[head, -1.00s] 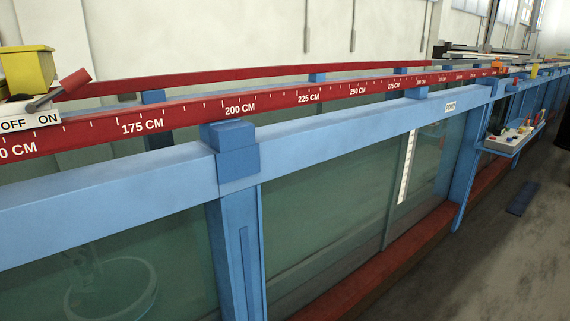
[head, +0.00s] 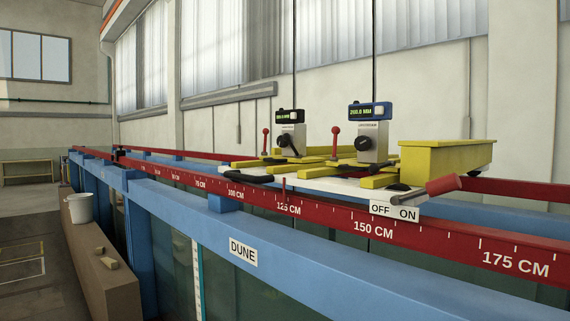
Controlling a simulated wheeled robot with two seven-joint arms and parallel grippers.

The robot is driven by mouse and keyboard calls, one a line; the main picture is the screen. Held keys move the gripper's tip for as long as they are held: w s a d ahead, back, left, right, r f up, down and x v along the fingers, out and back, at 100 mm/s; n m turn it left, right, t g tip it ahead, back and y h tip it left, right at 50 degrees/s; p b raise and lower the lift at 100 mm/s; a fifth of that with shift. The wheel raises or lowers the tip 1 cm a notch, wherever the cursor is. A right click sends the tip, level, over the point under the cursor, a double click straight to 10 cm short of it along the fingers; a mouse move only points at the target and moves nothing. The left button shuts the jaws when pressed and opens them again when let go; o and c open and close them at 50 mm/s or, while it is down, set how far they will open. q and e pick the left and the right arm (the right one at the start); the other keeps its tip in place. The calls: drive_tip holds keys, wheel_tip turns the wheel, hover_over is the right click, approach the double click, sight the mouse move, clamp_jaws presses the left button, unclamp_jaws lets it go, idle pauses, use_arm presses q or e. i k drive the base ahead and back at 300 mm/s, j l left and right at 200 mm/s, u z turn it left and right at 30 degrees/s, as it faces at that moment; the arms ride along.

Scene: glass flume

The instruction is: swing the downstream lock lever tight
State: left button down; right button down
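A carriage with a white base plate (head: 320,184) and yellow bars sits on the red scale rail. Two upright levers with red knobs stand on it, one at the left (head: 266,142) and one nearer the middle (head: 335,142). Each stands beside a grey gauge with a lit display, the left gauge (head: 291,136) and the right gauge (head: 370,135). The small labels on the gauges are too small to read surely, so I cannot tell which lever is the downstream one. A red-handled switch lever (head: 443,185) sticks out above an OFF/ON plate (head: 394,210). Neither gripper shows.
The red rail (head: 450,245) carries centimetre marks along the blue flume frame (head: 300,268), which has a DUNE label (head: 243,252). A yellow box (head: 446,158) sits at the carriage's right end. A white bucket (head: 79,208) stands on a brown ledge at left. Floor is open at far left.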

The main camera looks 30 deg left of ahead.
sight(286, 137)
drive_tip(key=i+l+u, duration=0.15)
drive_tip(key=l+u, duration=1.35)
drive_tip(key=i+j, duration=0.15)
drive_tip(key=j+z, duration=0.05)
